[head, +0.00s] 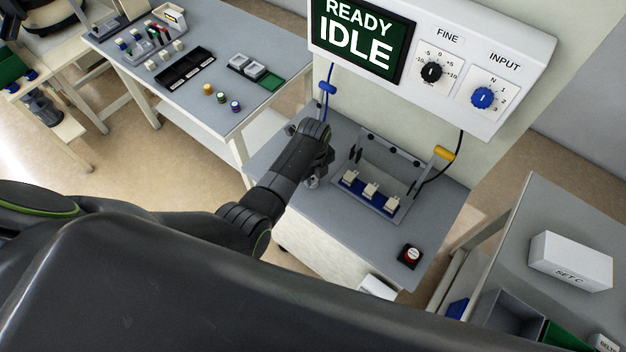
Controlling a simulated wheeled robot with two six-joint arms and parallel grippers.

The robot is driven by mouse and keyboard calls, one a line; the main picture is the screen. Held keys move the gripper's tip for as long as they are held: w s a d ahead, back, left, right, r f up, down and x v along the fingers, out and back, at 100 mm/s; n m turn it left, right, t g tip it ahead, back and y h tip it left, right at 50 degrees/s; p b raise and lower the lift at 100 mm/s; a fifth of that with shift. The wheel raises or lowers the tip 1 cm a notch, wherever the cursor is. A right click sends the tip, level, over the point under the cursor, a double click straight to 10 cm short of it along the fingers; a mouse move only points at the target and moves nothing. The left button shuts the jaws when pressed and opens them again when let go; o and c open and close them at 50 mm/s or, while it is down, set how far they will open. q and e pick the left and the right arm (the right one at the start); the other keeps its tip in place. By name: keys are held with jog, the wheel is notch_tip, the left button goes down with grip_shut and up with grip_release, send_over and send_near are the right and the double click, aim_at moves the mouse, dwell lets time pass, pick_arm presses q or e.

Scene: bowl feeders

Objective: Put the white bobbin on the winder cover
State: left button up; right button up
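My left gripper (313,180) is low over the grey bench below the display panel, left of the fixture. My own arm covers most of it, and I cannot tell whether its fingers are open or hold anything. My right gripper is not in view. I cannot make out a white bobbin or a winder cover for certain. Small coloured cylinders, one of them yellow-orange (208,89), stand on the back left table. Small whitish pieces (165,54) lie farther left on that table, too small to identify.
A fixture (377,190) with three white blocks stands on the bench (344,225). A red button box (410,256) is at its front right. The panel (435,50) reads "READY IDLE". A white box marked "SET C" (570,262) sits on the right table. Black trays (186,68) lie back left.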

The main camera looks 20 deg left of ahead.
aim_at(313, 179)
pick_arm(q)
jog(key=c, duration=0.3)
jog(key=shift+r, duration=0.15)
jog(key=shift+c, duration=0.2)
notch_tip(313, 179, up, 9)
jog(key=b, duration=0.1)
notch_tip(313, 179, down, 7)
jog(key=b, duration=0.7)
jog(key=shift+r, duration=0.2)
